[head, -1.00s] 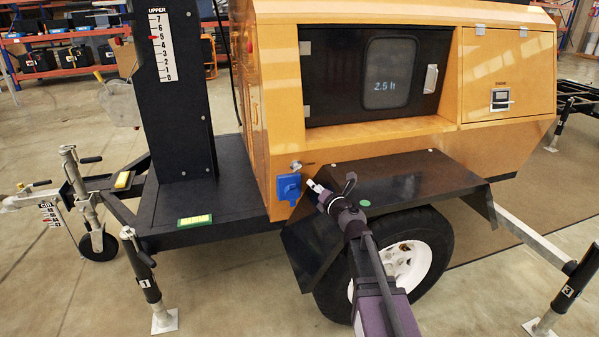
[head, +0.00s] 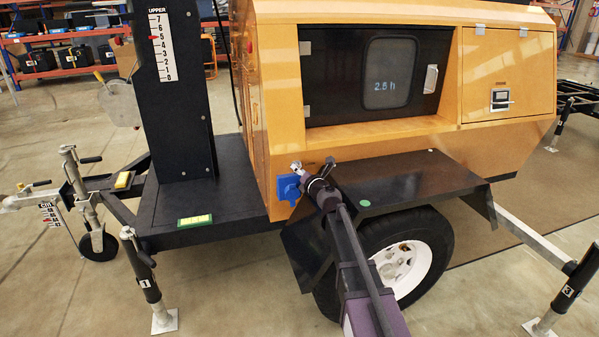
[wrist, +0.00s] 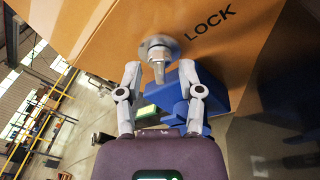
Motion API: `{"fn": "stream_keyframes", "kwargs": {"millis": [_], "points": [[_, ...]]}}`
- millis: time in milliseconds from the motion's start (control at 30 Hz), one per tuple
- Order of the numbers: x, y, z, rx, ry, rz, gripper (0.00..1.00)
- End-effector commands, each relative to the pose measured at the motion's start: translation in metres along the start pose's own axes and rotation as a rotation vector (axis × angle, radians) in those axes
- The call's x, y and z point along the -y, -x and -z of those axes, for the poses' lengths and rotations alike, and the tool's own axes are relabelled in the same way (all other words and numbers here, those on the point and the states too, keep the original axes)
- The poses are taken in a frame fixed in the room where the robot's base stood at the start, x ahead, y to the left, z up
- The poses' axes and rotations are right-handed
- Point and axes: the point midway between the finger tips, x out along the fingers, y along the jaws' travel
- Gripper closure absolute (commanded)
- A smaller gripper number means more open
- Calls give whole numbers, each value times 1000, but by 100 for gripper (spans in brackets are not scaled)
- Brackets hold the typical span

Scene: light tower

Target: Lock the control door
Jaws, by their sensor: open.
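A silver lock with a protruding key or knob (wrist: 158,56) sits on the orange cabinet side, beside the black word LOCK (wrist: 210,28) in the wrist view. My gripper (wrist: 160,68) is open. Its two fingers stand on either side of the knob with gaps visible, gripping nothing. A black door with a window (head: 388,75) is set in the cabinet front and looks closed. It has a silver handle (head: 431,79) at its right.
A blue socket box (head: 289,188) is just below the lock; it shows close behind the right finger in the wrist view (wrist: 212,90). A black fender (head: 410,180) and wheel (head: 420,250) lie right of and below my gripper. A black mast (head: 175,100) stands left.

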Motion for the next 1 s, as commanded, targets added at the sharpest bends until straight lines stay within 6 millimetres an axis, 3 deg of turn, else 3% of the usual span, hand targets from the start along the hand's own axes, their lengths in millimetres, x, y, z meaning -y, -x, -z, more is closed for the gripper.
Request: {"fn": "stream_keyframes", "kwargs": {"millis": [233,267,400,767,1000], "points": [[0,0,0,0,0,0,51],[0,0,0,0,0,0,57],[0,0,0,0,0,0,99],[1,-1,1,-1,-34,-11,100],[3,-2,3,-1,-254,-75,100]]}}
